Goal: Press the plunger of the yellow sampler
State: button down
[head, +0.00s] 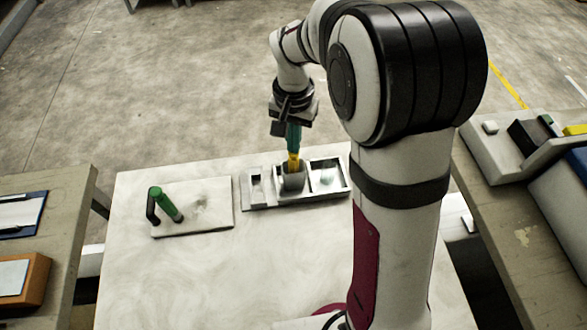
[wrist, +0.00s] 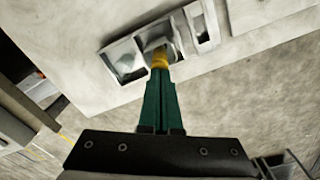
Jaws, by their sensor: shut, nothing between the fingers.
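The yellow sampler (head: 294,162) stands roughly upright in a grey cup-like holder (head: 293,182) in the middle of a grey tray (head: 262,206). Only a short yellow part of it shows in the wrist view (wrist: 160,58); its lower part is hidden in the holder. My gripper (head: 293,151) is directly above it, pointing down. Its teal fingers are closed together with nothing between them, and their tips (wrist: 160,72) meet the top of the yellow part in the picture. The plunger is hidden behind the fingertips, and I cannot tell whether they touch it.
The tray's right compartment (head: 350,178) holds a pale round thing; a smaller slotted block (head: 256,186) is at its left. A green cylinder (head: 167,205) with a black part stands on a pale board (head: 215,216) to the left. The white table's front is clear.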

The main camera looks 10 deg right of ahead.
jog(key=shift+s+f, duration=0.1)
jog(key=shift+f, duration=0.55)
dwell(0.3)
jog(key=shift+r, duration=3.55)
jog(key=s+y, duration=0.1)
jog(key=s, duration=2.4)
jog(key=shift+s+a+r+y, duration=0.2)
jog(key=shift+r+y, duration=0.1)
jog(key=shift+y, duration=0.1)
